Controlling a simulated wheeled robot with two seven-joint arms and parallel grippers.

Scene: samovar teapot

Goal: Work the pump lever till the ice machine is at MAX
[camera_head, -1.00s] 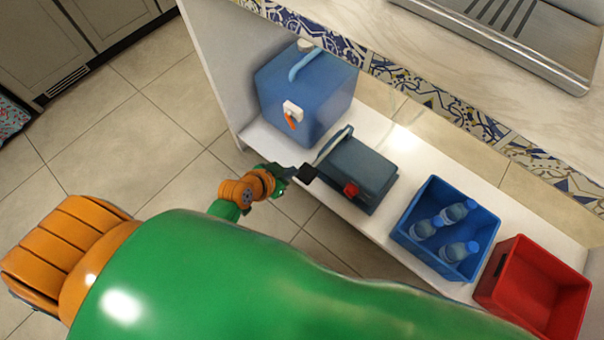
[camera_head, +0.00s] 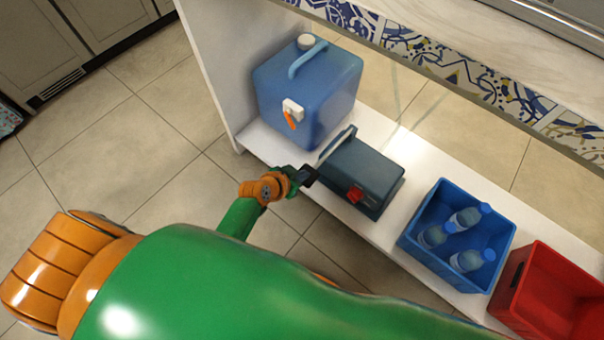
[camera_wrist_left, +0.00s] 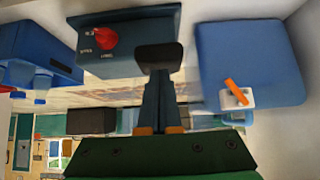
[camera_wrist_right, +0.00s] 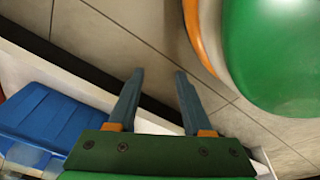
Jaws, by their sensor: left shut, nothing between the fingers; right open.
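The ice machine (camera_head: 365,172) is a dark teal box on the low white shelf, with a red knob (camera_head: 355,195) on its front. In the left wrist view the knob (camera_wrist_left: 104,37) sits among small white labels too blurred to read. A pale lever (camera_head: 338,146) slopes along the machine's left side, toward a black block (camera_head: 311,176). My left gripper (camera_head: 299,178) is shut and empty, its tips at or against this block, which also shows in the left wrist view (camera_wrist_left: 160,56). My right gripper (camera_wrist_right: 160,73) is open and empty; my green arm hides it in the head view.
A blue canister (camera_head: 305,95) with an orange tap stands left of the machine. A blue crate (camera_head: 412,242) with bottles and a red crate (camera_head: 520,295) stand to its right. The tiled counter edge (camera_head: 430,60) overhangs. The floor in front is clear.

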